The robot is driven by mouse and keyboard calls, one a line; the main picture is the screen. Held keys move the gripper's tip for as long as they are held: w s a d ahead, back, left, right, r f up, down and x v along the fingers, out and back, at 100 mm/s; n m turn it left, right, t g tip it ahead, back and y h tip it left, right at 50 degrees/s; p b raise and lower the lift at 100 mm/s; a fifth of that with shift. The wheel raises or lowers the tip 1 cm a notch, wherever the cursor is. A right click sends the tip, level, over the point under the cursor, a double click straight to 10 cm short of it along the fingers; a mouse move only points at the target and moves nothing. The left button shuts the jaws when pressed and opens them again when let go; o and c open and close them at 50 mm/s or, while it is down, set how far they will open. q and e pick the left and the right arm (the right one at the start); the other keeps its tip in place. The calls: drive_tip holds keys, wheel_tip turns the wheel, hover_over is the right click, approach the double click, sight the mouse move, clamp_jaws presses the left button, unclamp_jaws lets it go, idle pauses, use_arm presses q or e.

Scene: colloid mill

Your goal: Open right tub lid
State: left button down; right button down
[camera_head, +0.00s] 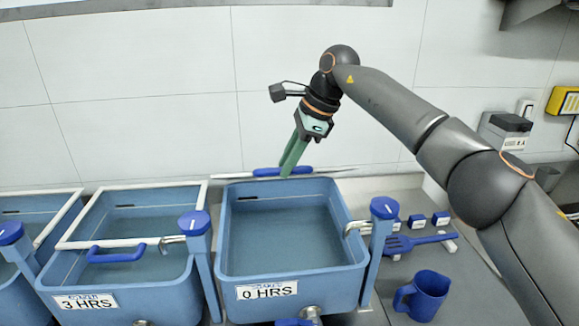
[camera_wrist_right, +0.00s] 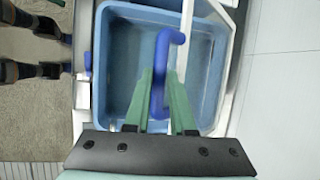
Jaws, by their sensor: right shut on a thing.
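The right tub (camera_head: 295,278), blue and labelled 0 HRS, is uncovered on top and holds liquid. Its lid (camera_head: 232,177) stands raised along the tub's back edge, seen nearly edge-on as a thin pale strip. The blue lid handle (camera_head: 267,172) is at my right gripper's (camera_head: 287,172) tips. In the right wrist view the handle (camera_wrist_right: 160,75) sits between the green fingers (camera_wrist_right: 162,100), which are shut on it. The white lid frame (camera_wrist_right: 226,105) shows beside it. My left gripper is in neither view.
A tub labelled 3 HRS (camera_head: 160,292) stands to the left with its white-framed lid (camera_head: 105,244) down. A blue-capped post (camera_head: 384,208) stands at the right tub's corner. A blue jug (camera_head: 428,297) and a blue slotted spatula (camera_head: 400,245) are on the counter to the right. The tiled wall is close behind.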

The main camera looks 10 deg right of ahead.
drive_tip(key=shift+w+d+r, duration=0.2)
drive_tip(key=shift+w, duration=0.65)
drive_tip(key=c, duration=1.2)
unclamp_jaws()
drive_tip(key=shift+o, duration=1.4)
drive_tip(key=shift+w+f, duration=0.15)
drive_tip(key=shift+w, duration=0.25)
drive_tip(key=shift+o, duration=0.8)
drive_tip(key=shift+s+a+r, duration=0.15)
drive_tip(key=shift+s+r, duration=0.05)
drive_tip(key=shift+r, duration=0.15)
